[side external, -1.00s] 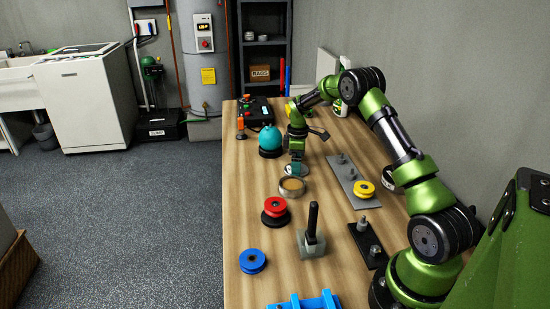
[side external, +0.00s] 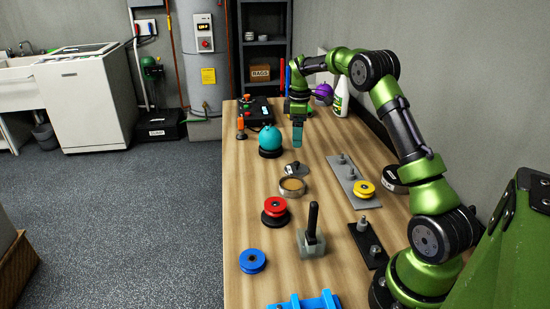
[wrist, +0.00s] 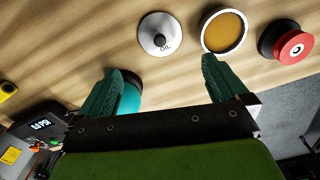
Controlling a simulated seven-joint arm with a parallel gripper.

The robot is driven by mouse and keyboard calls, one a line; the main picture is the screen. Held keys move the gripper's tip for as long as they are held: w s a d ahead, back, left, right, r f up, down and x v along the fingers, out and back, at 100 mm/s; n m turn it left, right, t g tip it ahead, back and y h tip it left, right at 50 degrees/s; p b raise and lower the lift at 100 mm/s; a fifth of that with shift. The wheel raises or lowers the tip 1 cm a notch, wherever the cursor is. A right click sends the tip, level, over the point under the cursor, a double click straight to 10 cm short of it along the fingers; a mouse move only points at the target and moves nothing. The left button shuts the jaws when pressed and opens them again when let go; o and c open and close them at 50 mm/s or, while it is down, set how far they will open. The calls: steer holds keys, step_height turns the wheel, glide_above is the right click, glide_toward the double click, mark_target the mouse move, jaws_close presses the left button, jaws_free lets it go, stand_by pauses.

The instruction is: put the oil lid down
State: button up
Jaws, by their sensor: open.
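The oil lid (side external: 296,168) is a round silver disc with a dark knob. It lies on the wooden table just behind the oil dish (side external: 292,187), a round metal dish with amber contents. In the wrist view the oil lid (wrist: 160,34), marked "OIL", lies flat beside the oil dish (wrist: 224,31), with a narrow gap between them. My gripper (side external: 297,143) is raised above the table, behind the lid and apart from it. In the wrist view my gripper (wrist: 160,77) has its teal fingers wide apart with nothing between them.
A teal ball on a dark base (side external: 270,141) stands close to my gripper. A red pulley (side external: 275,210), a blue pulley (side external: 252,261), a black-handled block (side external: 311,232) and a grey plate with pegs (side external: 352,181) stand nearer. A white spray bottle (side external: 341,98) is at the back.

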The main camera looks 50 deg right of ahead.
steer(key=s+a+r+m+t, duration=0.2)
steer(key=s+a+r, duration=0.1)
steer(key=a+r, duration=0.5)
steer(key=s+a+r+m+t, duration=0.1)
steer(key=s+a+r+m, duration=0.15)
steer(key=a+r, duration=0.45)
steer(key=s+a+f+m+t+y, duration=0.1)
steer(key=s+a+m+t, duration=0.1)
steer(key=s+a, duration=0.6)
steer(key=s+a+f+m+t+y, duration=0.1)
steer(key=s+a+m+t, duration=0.1)
steer(key=s+a, duration=0.6)
steer(key=shift+s+f+m, duration=0.35)
steer(key=shift+s+m, duration=0.15)
steer(key=shift+m, duration=0.25)
